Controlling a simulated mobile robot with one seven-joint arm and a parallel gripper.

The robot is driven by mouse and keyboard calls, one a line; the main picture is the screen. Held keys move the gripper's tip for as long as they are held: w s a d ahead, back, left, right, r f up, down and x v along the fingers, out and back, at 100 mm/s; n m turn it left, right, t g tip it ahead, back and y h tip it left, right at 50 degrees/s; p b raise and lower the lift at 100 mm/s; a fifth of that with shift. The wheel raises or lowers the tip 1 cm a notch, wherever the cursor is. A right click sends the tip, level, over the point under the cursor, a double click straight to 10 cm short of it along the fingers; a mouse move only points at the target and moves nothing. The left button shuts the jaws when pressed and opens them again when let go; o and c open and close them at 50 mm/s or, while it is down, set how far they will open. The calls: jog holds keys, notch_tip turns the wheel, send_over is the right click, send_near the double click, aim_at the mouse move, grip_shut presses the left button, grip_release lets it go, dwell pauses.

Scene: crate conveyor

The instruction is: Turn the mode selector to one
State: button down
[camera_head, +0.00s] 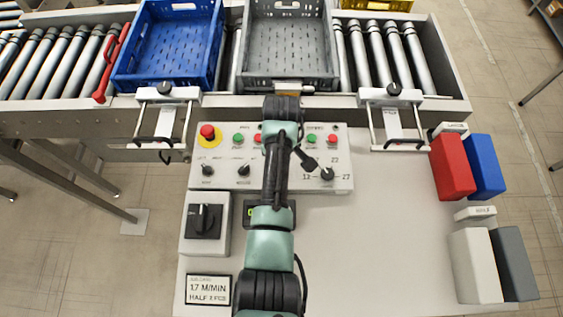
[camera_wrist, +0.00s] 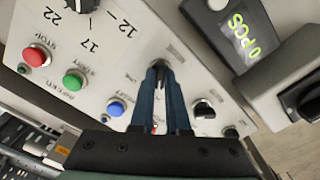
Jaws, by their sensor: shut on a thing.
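The control panel (camera_head: 225,181) lies below the conveyor in the head view, and my arm crosses its middle. In the wrist view the two blue fingers of my gripper (camera_wrist: 159,70) are close together at the panel (camera_wrist: 135,55). They are shut on a dark selector knob (camera_wrist: 160,64), mostly hidden between the tips. Its markings are too small to read surely, so I cannot tell its setting. The head view hides this knob behind my arm. Two other black knobs (camera_wrist: 203,109) (camera_wrist: 231,131) sit to the right in the wrist view.
A speed dial (camera_head: 327,174) is right of my arm. Green, red and blue buttons (camera_wrist: 115,107) are close to the fingers. A red emergency stop (camera_head: 207,131), a boxed rotary switch (camera_head: 204,219) and a counter display (camera_wrist: 236,30) are nearby. The tabletop at right is mostly clear.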

jog(key=m+p, duration=0.1)
jog(key=m, duration=0.3)
jog(key=shift+r, duration=0.1)
jog(key=m, duration=0.4)
jog(key=m+p, duration=0.1)
jog(key=m, duration=0.3)
jog(key=shift+m, duration=2.1)
jog(key=c, duration=0.9)
grip_release()
